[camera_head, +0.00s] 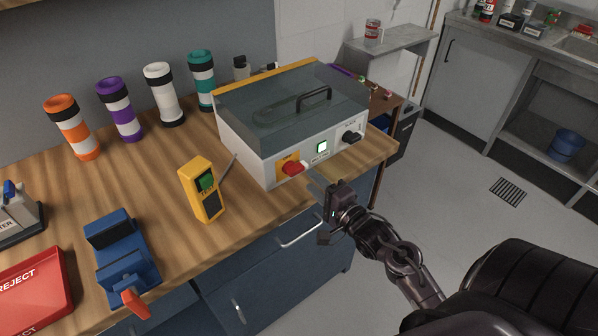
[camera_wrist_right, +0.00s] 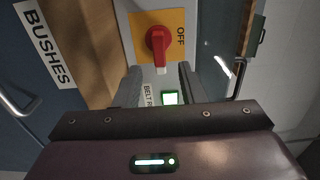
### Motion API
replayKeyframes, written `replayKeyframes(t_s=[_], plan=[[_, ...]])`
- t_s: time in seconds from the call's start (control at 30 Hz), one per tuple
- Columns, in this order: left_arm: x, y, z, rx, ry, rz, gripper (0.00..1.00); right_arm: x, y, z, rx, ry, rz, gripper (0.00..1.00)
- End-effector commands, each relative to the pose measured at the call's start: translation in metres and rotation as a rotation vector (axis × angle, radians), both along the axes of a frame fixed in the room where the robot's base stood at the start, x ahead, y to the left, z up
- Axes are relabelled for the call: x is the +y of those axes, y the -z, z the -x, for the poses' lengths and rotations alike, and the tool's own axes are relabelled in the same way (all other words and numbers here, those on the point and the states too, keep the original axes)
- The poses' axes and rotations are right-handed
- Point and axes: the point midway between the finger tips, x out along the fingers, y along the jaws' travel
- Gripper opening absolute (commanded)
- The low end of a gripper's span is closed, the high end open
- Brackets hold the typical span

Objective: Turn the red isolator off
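The red isolator (camera_head: 291,169) is a rotary handle on a yellow plate, on the front of a white-and-grey machine (camera_head: 318,110). In the wrist view the isolator (camera_wrist_right: 158,41) has a white-tipped end pointing down the picture, toward the green-lit button. The word OFF (camera_wrist_right: 181,36) is printed sideways on the plate, to the right of the handle. My right gripper (camera_head: 317,183) is in front of the machine, just right of the isolator. Its two fingers are apart and empty, with the handle ahead between them; I see no contact. My left gripper is out of view.
A lit green button (camera_head: 322,148) and a black knob (camera_head: 351,137) sit right of the isolator. A yellow handheld tester (camera_head: 203,190) stands on the wooden bench, left of the machine. A drawer handle (camera_head: 301,235) sticks out below. Open floor lies to the right.

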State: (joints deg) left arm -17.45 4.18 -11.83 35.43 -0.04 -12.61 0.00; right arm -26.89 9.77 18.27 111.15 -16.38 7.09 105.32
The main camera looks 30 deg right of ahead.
Motion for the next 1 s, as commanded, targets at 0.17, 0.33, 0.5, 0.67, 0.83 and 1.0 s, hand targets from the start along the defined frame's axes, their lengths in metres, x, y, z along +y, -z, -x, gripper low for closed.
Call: replayKeyframes(t_s=[0.17,0.33,0.5,0.67,0.83,1.0], plan=[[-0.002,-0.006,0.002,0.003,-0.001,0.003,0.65,0.002,-0.002,-0.03,-0.002,0.0,0.001,0.36],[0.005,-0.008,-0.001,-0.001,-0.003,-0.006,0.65,0.004,0.0,-0.046,0.0,0.0,0.001,0.36],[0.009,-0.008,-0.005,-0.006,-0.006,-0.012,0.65,0.004,0.001,-0.05,0.002,0.001,0.002,0.36],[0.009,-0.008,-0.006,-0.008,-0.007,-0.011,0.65,0.004,0.001,-0.05,0.002,0.001,0.002,0.36],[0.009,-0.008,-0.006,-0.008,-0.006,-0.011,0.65,0.004,0.001,-0.05,0.001,0.001,0.002,0.14],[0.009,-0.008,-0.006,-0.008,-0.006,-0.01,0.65,0.004,0.001,-0.05,0.002,0.001,0.002,0.0]])
